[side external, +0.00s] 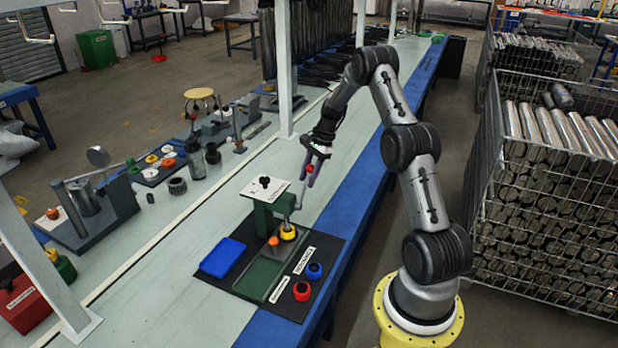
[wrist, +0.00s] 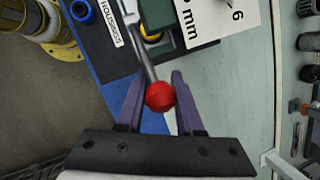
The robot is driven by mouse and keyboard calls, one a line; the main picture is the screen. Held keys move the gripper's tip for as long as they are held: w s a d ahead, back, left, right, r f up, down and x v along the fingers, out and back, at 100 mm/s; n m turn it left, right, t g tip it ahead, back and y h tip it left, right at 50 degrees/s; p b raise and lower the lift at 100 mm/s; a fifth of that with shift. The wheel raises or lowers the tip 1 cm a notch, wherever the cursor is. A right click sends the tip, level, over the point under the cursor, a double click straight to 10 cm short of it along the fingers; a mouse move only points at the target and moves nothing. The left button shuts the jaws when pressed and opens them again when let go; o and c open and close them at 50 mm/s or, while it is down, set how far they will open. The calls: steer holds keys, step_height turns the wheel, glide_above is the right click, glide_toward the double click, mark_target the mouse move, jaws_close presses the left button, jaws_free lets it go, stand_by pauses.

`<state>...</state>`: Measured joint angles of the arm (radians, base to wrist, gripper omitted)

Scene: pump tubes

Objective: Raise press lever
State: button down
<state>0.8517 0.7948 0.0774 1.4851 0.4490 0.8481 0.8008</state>
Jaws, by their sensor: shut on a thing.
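The press lever is a grey rod (wrist: 147,68) with a red ball knob (wrist: 160,96) at its end. The knob sits between the two purple fingers of my gripper (wrist: 156,100) in the wrist view, and the gripper is shut on it. In the side view my gripper (side external: 312,168) is at the lever's upper end, with the red knob (side external: 309,169) between the fingers. The lever (side external: 300,192) points up from the side of the green press (side external: 265,215). A yellow part (side external: 288,233) sits below the press head.
A black mat (side external: 225,290) under the press holds a blue tray (side external: 222,258), an orange part (side external: 273,241), a blue ring (side external: 314,270) and a red ring (side external: 302,291). A white sign (side external: 264,189) tops the press. Wire cages with metal tubes (side external: 555,190) stand right.

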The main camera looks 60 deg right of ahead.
steer(key=shift+a+r+n+h, duration=0.2)
steer(key=shift+a+r+h, duration=0.7)
steer(key=shift+h, duration=0.45)
steer(key=shift+a+r+n+h, duration=0.2)
steer(key=shift+a+r+h, duration=0.7)
steer(key=shift+h, duration=0.45)
steer(key=shift+a+h, duration=0.25)
steer(key=shift+h, duration=0.05)
steer(key=c, duration=0.6)
jaws_free()
steer(key=shift+f, duration=0.1)
steer(key=v, duration=1.4)
